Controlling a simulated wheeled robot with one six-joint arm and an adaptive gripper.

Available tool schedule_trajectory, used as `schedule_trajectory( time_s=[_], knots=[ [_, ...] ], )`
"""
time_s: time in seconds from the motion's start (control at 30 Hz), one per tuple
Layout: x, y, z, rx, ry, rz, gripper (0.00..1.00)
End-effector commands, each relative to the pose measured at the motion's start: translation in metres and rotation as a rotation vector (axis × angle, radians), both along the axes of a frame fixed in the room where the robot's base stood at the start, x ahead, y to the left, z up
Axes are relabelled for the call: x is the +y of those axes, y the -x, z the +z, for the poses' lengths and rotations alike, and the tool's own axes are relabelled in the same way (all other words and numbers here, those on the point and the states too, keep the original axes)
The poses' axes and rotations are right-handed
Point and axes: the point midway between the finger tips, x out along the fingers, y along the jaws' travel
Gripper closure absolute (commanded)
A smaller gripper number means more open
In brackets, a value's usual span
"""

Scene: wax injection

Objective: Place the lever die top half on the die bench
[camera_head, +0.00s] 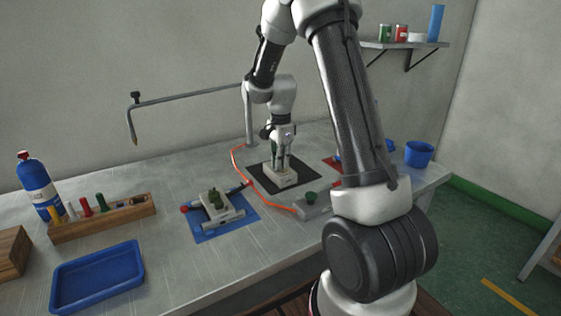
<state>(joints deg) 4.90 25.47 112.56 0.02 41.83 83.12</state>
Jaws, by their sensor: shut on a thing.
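My gripper (281,165) points down over the black mat (254,176) and is shut on a pale block-like die piece (282,180), seemingly the lever die top half. The piece is level and at or just above the mat; I cannot tell if it touches. The fingers hide part of its top. On the blue mat (206,236), left of my gripper, stands another pale die (217,213) with green parts on top and levers with red ends.
A grey box with a green knob (312,202) and an orange-red cable (269,199) lie near the black mat. A tool rack (105,222), blue bottle (38,186) and blue tray (97,279) are left. A bent metal arm (190,97) reaches overhead.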

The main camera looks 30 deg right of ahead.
Motion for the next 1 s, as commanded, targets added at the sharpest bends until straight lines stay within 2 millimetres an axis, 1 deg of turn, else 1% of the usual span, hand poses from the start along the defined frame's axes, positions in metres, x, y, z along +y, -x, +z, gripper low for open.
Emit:
schedule_trajectory(
  time_s=[0.23,0.27,0.3,0.33,0.37,0.67,0.77,0.83,0.97,1.0],
  knots=[
    [0.0,-0.001,-0.002,-0.002,0.0,0.0,1.0],
    [0.0,0.0,-0.002,-0.001,0.0,0.0,0.87],
    [0.0,0.0,-0.002,-0.001,0.0,0.0,0.8],
    [0.0,0.0,-0.002,-0.001,0.0,0.0,0.74],
    [0.0,0.0,-0.002,-0.001,0.0,0.0,0.71],
    [0.0,0.0,-0.001,-0.001,0.0,0.0,0.71],
    [0.0,-0.001,0.006,-0.003,0.0,0.0,0.71],
    [0.0,-0.001,0.017,-0.005,0.001,0.0,0.71],
    [0.0,-0.001,0.045,-0.006,0.001,0.0,0.71],
    [0.0,-0.001,0.055,-0.007,0.001,0.0,0.71]
  ],
)
